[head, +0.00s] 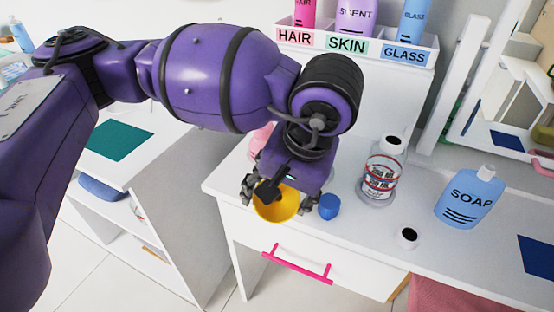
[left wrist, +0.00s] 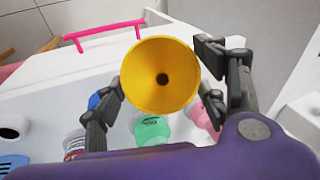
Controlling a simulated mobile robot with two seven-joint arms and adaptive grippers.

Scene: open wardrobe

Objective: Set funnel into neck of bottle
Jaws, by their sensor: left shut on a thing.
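My left gripper (head: 290,200) is shut on the yellow funnel (head: 277,204), and holds it near the front left edge of the white counter. In the left wrist view, the funnel (left wrist: 160,60) sits between the two fingers (left wrist: 158,95), its wide mouth facing the camera and a dark hole at its middle. A clear bottle with a red and white label (head: 381,180) stands upright to the right of the gripper, apart from the funnel. A dark opening shows at its top. My right gripper is not in view.
A blue cap-like piece (head: 329,207) is close right of the gripper. A white piece with a dark hole (head: 407,237) and a blue soap bottle (head: 470,198) are further right. A labelled organizer (head: 428,54) stands behind. A green-topped container (left wrist: 152,128) shows in the wrist view.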

